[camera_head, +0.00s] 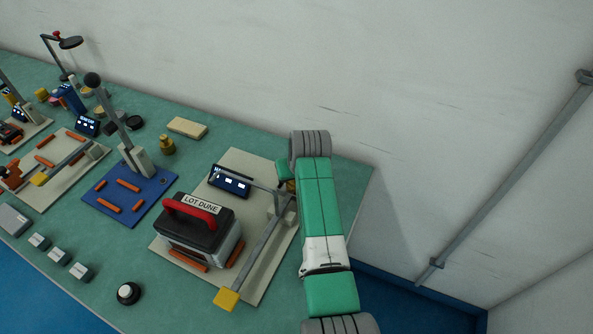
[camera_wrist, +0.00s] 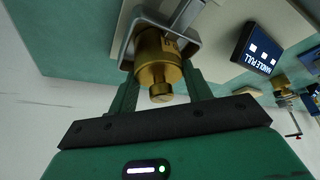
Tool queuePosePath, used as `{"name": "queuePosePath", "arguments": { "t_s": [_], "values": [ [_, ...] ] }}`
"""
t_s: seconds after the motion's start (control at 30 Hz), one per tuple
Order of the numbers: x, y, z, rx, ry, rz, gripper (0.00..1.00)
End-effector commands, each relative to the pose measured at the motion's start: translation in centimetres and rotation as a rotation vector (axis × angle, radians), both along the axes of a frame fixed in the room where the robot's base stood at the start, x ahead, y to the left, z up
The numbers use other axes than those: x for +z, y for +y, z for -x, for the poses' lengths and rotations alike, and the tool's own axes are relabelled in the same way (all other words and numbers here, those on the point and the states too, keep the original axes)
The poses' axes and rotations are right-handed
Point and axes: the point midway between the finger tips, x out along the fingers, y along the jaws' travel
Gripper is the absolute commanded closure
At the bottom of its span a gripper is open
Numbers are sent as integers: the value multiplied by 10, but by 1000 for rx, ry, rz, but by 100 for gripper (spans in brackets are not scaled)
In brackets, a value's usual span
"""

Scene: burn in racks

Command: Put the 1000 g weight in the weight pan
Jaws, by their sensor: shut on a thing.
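In the wrist view a brass weight (camera_wrist: 157,62) with a round knob sits between the two green fingers of my gripper (camera_wrist: 160,76), which is shut on it. The far part of the weight lies within the square rim of the light grey pan (camera_wrist: 188,48). I cannot tell whether it touches the pan floor, and its mark is not readable. In the head view my green-and-white arm hides most of my gripper, the weight and the pan, at the end of the long lever (camera_head: 262,245) with a yellow tip.
A black block labelled LOT DUNE with a red handle (camera_head: 190,212) stands on the beige plate (camera_head: 235,295). A small display (camera_head: 231,182) is close to the pan. Another brass weight (camera_head: 167,146) stands left, near a beige slab (camera_head: 187,128). The wall is behind.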

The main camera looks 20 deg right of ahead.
Motion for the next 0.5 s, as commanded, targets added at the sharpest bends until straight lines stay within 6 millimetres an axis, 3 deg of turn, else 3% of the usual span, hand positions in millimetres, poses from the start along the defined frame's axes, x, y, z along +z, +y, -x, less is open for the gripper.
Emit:
{"name": "queuePosePath", "arguments": {
  "t_s": [0.27, 0.3, 0.4, 0.5],
  "values": [
    [1, 0, -1, 0, -4, 1, 100],
    [-2, 0, 0, 0, 0, 0, 47],
    [-1, 0, 0, 0, 0, 0, 29],
    [-1, 0, 0, 0, 0, 0, 29]
  ]
}}
